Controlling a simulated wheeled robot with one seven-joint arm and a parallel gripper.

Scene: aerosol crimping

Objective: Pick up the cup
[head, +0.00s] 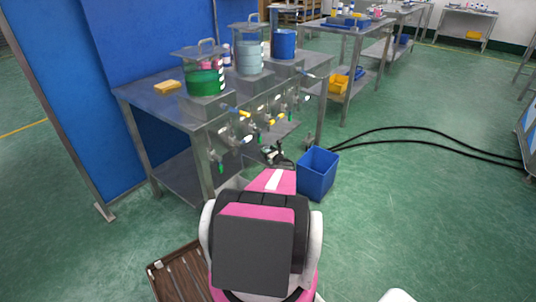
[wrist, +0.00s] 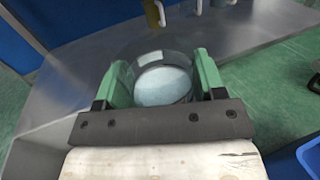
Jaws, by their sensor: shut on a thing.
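The cup (wrist: 162,84) is clear with a pale bluish-white round inside, seen from above in the wrist view. My gripper (wrist: 163,77) has green fingertips on the left and right sides of the cup, shut on it. The cup is over or on a grey metal surface; I cannot tell whether it touches it. In the head view my gripper (head: 272,154) is small and mostly hidden by my arm, below the taps at the bench front. The cup cannot be made out there.
A steel bench (head: 150,95) holds a green-filled tank (head: 205,82), a pale blue tank (head: 249,58) and a blue container (head: 284,43). Several taps (head: 240,112) stick out in front. A blue bin (head: 317,174) stands on the floor at right. Black hoses (head: 430,133) cross open floor.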

